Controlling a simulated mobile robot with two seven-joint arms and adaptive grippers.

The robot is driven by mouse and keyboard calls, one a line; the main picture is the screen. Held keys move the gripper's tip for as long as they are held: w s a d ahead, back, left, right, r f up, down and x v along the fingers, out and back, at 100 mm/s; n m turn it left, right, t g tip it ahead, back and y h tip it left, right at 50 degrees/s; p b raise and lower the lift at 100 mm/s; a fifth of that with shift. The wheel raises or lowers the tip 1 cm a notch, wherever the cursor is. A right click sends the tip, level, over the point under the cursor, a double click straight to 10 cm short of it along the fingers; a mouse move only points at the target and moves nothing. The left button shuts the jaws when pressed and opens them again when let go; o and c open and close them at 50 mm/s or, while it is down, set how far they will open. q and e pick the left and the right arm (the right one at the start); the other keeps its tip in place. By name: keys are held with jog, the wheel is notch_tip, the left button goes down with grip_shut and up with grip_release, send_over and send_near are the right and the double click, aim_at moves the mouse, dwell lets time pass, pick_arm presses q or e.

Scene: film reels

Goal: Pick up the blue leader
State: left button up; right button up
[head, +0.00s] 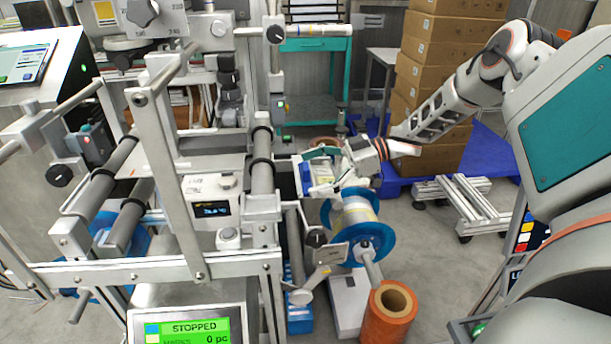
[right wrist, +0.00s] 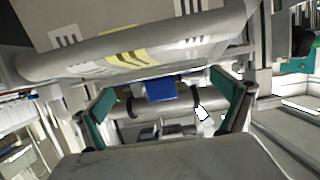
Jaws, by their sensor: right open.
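The blue leader (right wrist: 161,88) shows in the right wrist view as a small blue tab. It hangs below the edge of a pale film web with yellow and white printed patches (right wrist: 128,48). My right gripper (right wrist: 163,96) is open, with its teal-padded fingers on either side of the tab and apart from it. In the head view, my right gripper (head: 318,170) reaches in from the right, just above the reel with blue flanges (head: 376,236). My left gripper is not in view.
The machine's rollers (head: 263,165) and metal frame stand close left of the right gripper. An orange roll (head: 390,314) stands below the reel. Stacked cartons (head: 445,50), a blue pallet (head: 488,150) and a teal cart (head: 313,85) are behind. Floor shows at the right.

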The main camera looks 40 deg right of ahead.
jog(key=shift+w+a+f, duration=0.25)
jog(key=shift+a+f, duration=0.05)
jog(key=shift+a, duration=0.15)
jog(key=c, duration=0.9)
jog(key=shift+c, duration=0.3)
